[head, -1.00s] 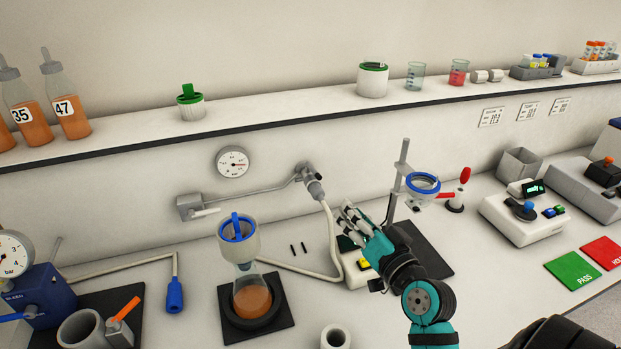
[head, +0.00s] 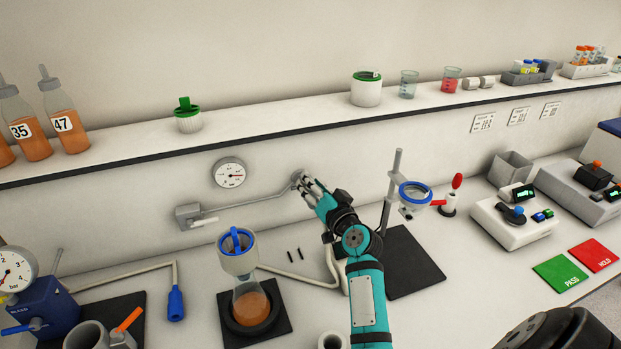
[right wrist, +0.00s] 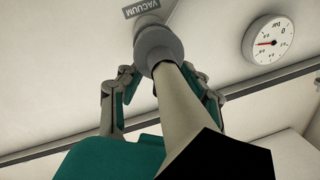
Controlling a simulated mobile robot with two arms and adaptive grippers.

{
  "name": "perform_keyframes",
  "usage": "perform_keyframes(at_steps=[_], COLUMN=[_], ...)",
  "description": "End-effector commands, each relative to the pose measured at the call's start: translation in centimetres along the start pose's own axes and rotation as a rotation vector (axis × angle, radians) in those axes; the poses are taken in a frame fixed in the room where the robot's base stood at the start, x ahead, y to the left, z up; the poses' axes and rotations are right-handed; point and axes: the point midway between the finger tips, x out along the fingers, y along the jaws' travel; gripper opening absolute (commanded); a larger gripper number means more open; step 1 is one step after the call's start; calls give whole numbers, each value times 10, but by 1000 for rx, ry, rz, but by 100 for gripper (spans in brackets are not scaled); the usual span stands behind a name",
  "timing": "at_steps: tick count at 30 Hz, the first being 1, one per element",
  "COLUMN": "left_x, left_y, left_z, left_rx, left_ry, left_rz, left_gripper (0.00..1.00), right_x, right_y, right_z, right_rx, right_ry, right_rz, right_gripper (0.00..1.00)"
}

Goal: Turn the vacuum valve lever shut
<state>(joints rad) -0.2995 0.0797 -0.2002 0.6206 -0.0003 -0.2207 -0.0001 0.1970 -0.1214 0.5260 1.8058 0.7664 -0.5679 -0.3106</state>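The vacuum valve fitting (head: 297,177) is on the wall at the end of a grey pipe, mostly hidden behind my right gripper (head: 313,190) in the head view. In the right wrist view the grey fitting (right wrist: 158,46) shows below a VACUUM label (right wrist: 141,9), with a pale hose (right wrist: 177,95) running from it toward the camera. My right gripper's fingers (right wrist: 160,95) are apart, one on each side of the hose and fitting. I cannot tell whether they touch it. My left gripper is not in view.
A round gauge (head: 229,173) is on the wall left of the valve. A flask with a blue-rimmed funnel (head: 238,257) stands in front, left of my right arm. A stand with a blue ring (head: 396,185) is close on the right. The shelf (head: 275,119) runs above.

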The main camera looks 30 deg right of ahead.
Motion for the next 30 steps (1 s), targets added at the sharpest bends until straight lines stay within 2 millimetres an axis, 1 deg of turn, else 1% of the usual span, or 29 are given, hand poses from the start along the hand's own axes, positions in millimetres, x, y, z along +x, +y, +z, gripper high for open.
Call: perform_keyframes(at_steps=[1,4,13,21,30], left_x=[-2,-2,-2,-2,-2], left_y=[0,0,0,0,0], left_z=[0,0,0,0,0], left_rx=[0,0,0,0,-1], left_ry=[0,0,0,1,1], left_rz=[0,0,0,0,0], left_gripper=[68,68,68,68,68], right_x=[5,10,12,12,12], right_y=[0,0,0,0,0], right_z=[-1,-1,0,0,0], right_rx=[1,0,-1,-1,-1], right_ry=[0,1,1,0,0], right_rz=[0,0,1,0,0], right_gripper=[34,34,34,0,0])
